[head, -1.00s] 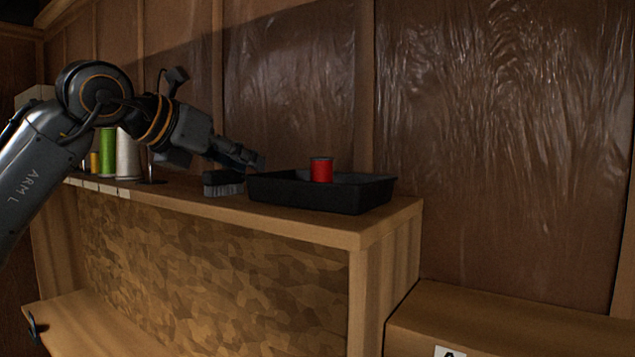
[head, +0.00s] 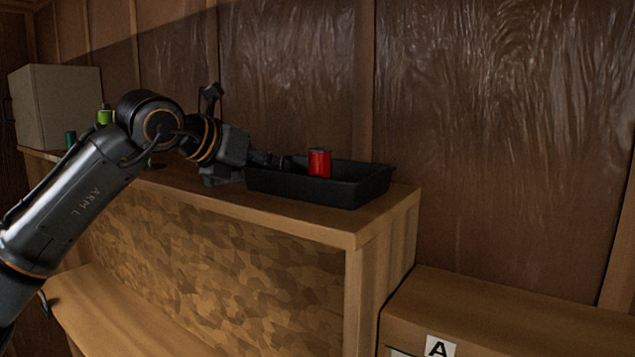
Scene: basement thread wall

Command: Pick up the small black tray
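The small black tray (head: 330,192) sits on the right end of the wooden shelf top. A red thread spool (head: 319,163) stands upright in it. My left gripper (head: 272,160) is at the tray's left end, with its fingers over or just behind the left rim. The fingers are small and dark against the tray, so I cannot tell whether they are open or touching it. My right gripper is not in view.
The wooden shelf top (head: 225,201) ends just right of the tray. A lower wooden box (head: 500,310) labelled A is at the right. A pale box (head: 60,105) and a green spool (head: 104,116) stand at the far left. A panelled wall rises behind.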

